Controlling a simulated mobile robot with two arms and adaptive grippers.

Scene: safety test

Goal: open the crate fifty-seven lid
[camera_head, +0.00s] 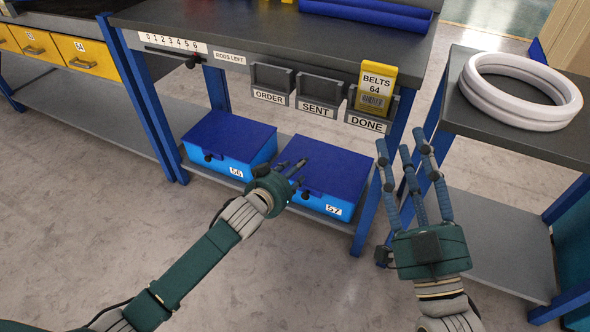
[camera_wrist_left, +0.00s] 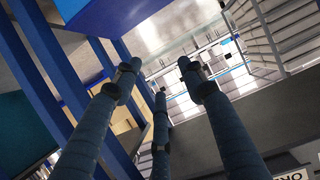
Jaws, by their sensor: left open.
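Crate fifty-seven (camera_head: 338,170) is a bright blue box with a dark blue lid, which is down. It sits on the lower shelf of the workbench, its label 57 on the front. My left gripper (camera_head: 290,172) is open in front of the crate's left front part and hides some of the lid edge and front face. I cannot tell whether it touches the crate. In the left wrist view its spread fingers (camera_wrist_left: 157,82) have nothing between them, and the crate cannot be made out there. My right gripper (camera_head: 405,155) is open and empty, to the right of the crate.
Crate 56 (camera_head: 228,142) stands closed just left of crate fifty-seven. Above are the bench top and the ORDER, SENT and DONE holders, with a yellow BELTS 64 card (camera_head: 375,88) in DONE. White rings (camera_head: 520,90) lie on the right table. The floor in front is clear.

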